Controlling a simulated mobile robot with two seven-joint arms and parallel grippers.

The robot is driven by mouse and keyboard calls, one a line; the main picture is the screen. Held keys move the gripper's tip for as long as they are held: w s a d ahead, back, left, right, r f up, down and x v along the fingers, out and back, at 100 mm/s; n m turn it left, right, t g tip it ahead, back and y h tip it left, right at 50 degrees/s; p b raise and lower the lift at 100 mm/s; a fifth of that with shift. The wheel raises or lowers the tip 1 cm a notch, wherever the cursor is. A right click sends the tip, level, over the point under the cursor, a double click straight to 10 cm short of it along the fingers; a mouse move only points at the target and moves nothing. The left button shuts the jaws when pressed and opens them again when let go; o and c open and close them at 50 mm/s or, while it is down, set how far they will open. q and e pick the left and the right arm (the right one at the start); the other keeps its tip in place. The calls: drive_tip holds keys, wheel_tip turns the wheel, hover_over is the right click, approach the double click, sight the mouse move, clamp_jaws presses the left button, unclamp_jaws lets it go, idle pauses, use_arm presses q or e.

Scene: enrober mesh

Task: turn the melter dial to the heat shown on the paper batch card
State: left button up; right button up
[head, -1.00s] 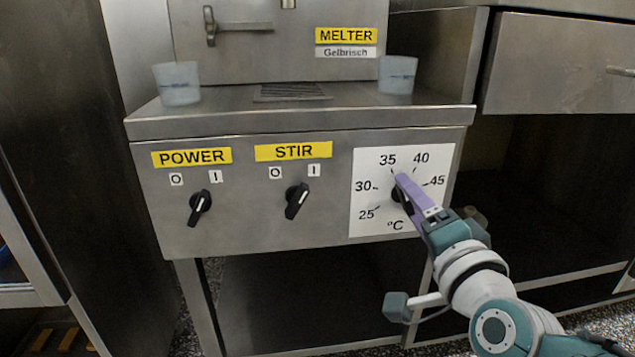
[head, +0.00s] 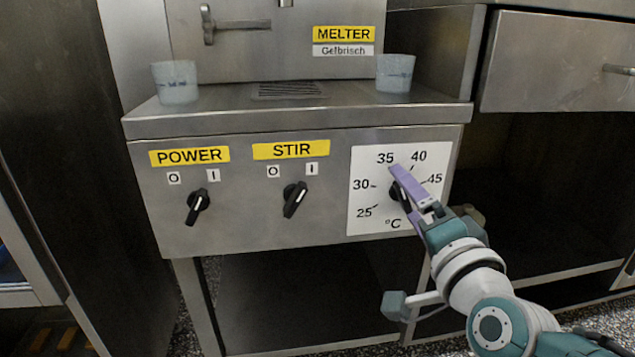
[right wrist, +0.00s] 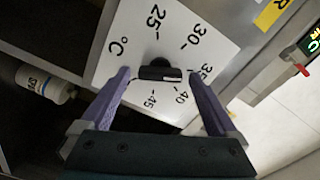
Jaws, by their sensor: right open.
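The melter dial is a black knob (head: 396,192) on a white scale plate (head: 362,224) marked 25 to 45 °C. My right gripper (head: 397,181) is at it, and a purple finger covers part of the knob in the head view. In the right wrist view the knob (right wrist: 160,70) shows between the two spread fingers of my right gripper (right wrist: 160,78), with gaps at both sides. The knob's bar lies roughly toward the 35 side there, but its exact setting is unclear. No paper batch card can be made out. My left gripper is out of view.
Left of the dial are the POWER knob (head: 198,206) and the STIR knob (head: 295,198). Two cups (head: 175,82) (head: 395,73) stand on the melter ledge (head: 230,122). The right wrist view shows a white bottle (right wrist: 45,84) and a lit display (right wrist: 312,42).

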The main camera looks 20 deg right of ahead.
drive_tip(key=shift+s, duration=0.1)
drive_tip(key=p+v, duration=0.3)
drive_tip(key=v, duration=0.6)
drive_tip(key=shift+s+a+p, duration=0.2)
drive_tip(key=shift+s+p, duration=0.1)
drive_tip(key=shift+s, duration=0.05)
